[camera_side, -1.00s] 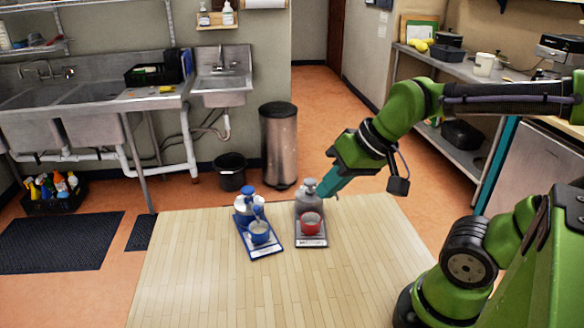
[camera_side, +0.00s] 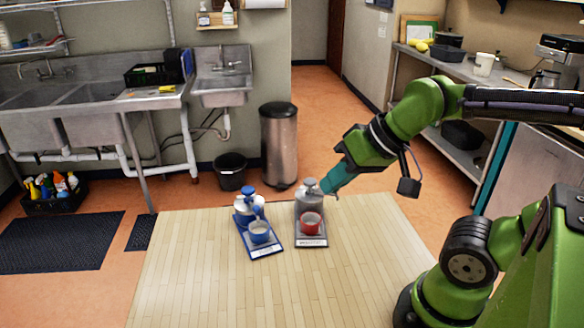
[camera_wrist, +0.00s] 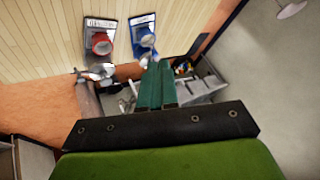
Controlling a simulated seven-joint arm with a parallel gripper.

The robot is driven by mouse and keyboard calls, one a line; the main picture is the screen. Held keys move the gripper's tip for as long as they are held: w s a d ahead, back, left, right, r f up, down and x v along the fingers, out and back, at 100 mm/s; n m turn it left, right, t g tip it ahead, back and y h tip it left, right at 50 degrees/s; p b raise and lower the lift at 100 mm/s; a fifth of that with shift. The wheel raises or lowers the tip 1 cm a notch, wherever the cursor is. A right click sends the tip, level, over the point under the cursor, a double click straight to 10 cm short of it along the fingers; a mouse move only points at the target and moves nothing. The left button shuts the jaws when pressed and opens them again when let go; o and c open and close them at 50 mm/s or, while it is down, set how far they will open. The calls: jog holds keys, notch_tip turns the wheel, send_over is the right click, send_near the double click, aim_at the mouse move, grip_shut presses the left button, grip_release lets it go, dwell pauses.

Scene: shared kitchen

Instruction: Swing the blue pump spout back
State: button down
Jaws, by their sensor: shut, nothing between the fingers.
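The blue pump (camera_side: 249,203) is a white bottle with a blue head, on a blue-edged tray (camera_side: 268,252) left of centre on the wooden table. Its spout (camera_side: 257,211) points toward the front, above a blue cup (camera_side: 259,233). In the wrist view the blue tray (camera_wrist: 136,20) is at top centre, with the pump partly above the fingertips. My gripper (camera_side: 326,190) is shut and empty, its teal fingers beside the grey pump (camera_side: 309,197), right of the blue pump and apart from it. The fingers (camera_wrist: 160,64) are together in the wrist view.
The grey pump stands on a grey tray (camera_side: 312,242) with a red cup (camera_side: 311,223), right of the blue set. The front of the wooden table (camera_side: 230,290) is clear. Bins (camera_side: 279,145) and sinks stand behind.

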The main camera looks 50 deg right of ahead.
dwell(0.4)
jog(key=c, duration=1.7)
grip_release()
jog(key=o, duration=0.3)
jog(key=shift+w+f+g, duration=0.1)
jog(key=shift+f+g, duration=0.2)
jog(key=shift+f, duration=0.15)
jog(key=o, duration=0.4)
jog(key=w, duration=0.3)
jog(key=w+n+g, duration=0.1)
jog(key=w, duration=0.1)
jog(key=w+g, duration=0.1)
jog(key=w, duration=0.2)
jog(key=shift+w+d+r+n, duration=0.2)
jog(key=shift+w+r+n, duration=0.15)
jog(key=shift+n, duration=0.05)
jog(key=r+n+g+h, duration=0.1)
jog(key=n+g+h, duration=0.1)
jog(key=n+g, duration=0.45)
send_over(256, 207)
jog(key=n+t, duration=0.2)
notch_tip(256, 207, down, 16)
jog(key=shift+s+f, duration=0.1)
grip_shut()
